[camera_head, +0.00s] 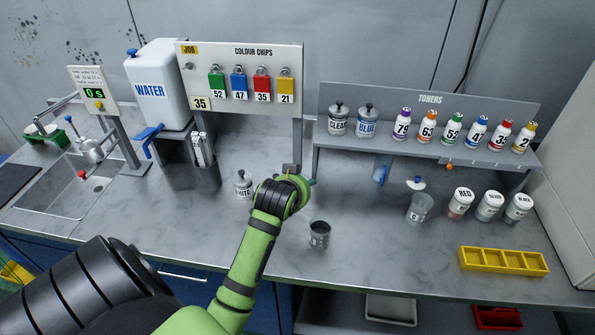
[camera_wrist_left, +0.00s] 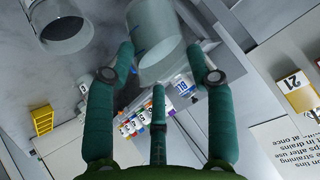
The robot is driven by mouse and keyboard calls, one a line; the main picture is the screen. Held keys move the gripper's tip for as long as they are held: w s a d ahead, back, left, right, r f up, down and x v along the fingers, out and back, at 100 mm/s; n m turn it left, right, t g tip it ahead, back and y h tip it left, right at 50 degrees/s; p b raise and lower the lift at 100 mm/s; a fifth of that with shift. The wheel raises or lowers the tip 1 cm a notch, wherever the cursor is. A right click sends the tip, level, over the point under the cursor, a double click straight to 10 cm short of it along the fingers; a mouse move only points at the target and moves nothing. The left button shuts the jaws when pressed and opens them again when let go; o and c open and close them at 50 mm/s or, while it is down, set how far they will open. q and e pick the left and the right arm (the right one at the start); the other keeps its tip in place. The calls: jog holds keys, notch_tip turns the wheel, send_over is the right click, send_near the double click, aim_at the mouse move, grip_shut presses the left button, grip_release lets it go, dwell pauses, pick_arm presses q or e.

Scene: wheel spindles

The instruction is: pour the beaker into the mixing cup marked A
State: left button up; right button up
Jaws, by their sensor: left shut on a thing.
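My left gripper (camera_head: 303,183) is above the middle of the counter, mostly hidden behind its own green wrist in the head view. In the left wrist view its fingers (camera_wrist_left: 165,65) are closed around a clear beaker (camera_wrist_left: 155,35) with blue marks. The beaker's contents and exact tilt cannot be told. A grey cup (camera_head: 319,234) with a small dark label stands upright on the counter, just right of and nearer than the gripper; its letter is too small to read. A clear cup (camera_head: 418,208) with a label stands further right. My right gripper is not in view.
A WHITE tin (camera_head: 243,185) stands left of the gripper. The toner shelf (camera_head: 420,155) with bottles is behind right. Lidded jars (camera_head: 488,205) and a yellow tray (camera_head: 503,262) are at the right. The water tank (camera_head: 157,85) and sink (camera_head: 75,190) are left.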

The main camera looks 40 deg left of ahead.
pick_arm(q)
jog(key=shift+d+f+y, duration=0.4)
jog(key=shift+f, duration=0.05)
jog(key=f+y+b, duration=0.1)
jog(key=f, duration=0.1)
jog(key=d+f+m+y+b, duration=0.1)
jog(key=f+b, duration=0.1)
jog(key=shift+d+m, duration=0.1)
jog(key=shift+m, duration=0.2)
jog(key=shift+r+p, duration=0.3)
jog(key=shift+c, duration=0.2)
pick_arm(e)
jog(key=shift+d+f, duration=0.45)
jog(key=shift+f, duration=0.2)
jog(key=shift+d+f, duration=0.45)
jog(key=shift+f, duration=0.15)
pick_arm(q)
jog(key=shift+f, duration=0.15)
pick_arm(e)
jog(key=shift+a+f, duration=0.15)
pick_arm(q)
jog(key=shift+d+f+m+t+b, duration=0.2)
jog(key=shift+f+m+t+b, duration=0.1)
jog(key=shift+f+b, duration=0.35)
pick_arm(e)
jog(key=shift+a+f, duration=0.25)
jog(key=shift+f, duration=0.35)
